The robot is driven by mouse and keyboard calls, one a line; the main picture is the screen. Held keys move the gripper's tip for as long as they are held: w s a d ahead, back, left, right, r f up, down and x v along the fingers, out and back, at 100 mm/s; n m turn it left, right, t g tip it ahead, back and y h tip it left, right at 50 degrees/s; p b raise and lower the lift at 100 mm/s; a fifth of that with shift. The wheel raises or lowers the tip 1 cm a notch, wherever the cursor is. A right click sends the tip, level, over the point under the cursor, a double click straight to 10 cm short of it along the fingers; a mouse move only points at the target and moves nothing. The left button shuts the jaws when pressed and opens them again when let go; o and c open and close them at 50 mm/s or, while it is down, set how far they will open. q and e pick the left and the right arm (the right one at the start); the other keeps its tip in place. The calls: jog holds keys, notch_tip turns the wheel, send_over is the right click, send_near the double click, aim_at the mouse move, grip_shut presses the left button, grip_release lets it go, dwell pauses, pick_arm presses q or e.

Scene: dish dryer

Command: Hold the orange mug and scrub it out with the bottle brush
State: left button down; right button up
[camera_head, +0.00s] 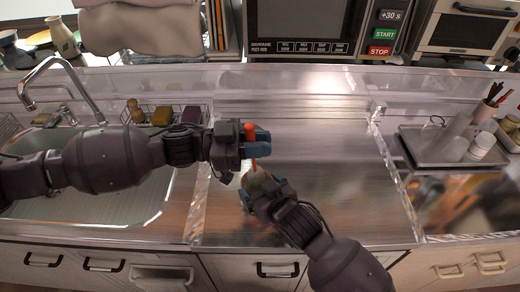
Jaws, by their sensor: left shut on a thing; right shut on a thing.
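My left gripper (260,142) comes in from the left and is shut on an upright red-orange stick, which looks like the handle of the bottle brush (250,131). Its thin lower end points down toward my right gripper (262,192). The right gripper comes from the lower right, just below the left one. It is shut on a small, dull brownish-orange thing, seemingly the mug (255,177), mostly hidden by the gripper. The brush's lower end meets the mug area; I cannot tell how deep it sits inside.
Both grippers are over the bare steel counter (320,190). A sink (90,205) with a tap (65,85) lies left. A wire rack with sponges (162,116) stands behind it. A tray (445,148) with bottles is at right. A microwave (310,25) stands behind.

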aim_at(245, 125)
pick_arm(q)
jog(key=shift+r, duration=2.75)
pick_arm(e)
jog(key=o, duration=0.9)
jog(key=v, duration=1.2)
jog(key=shift+r, duration=0.1)
jog(key=shift+s, duration=0.1)
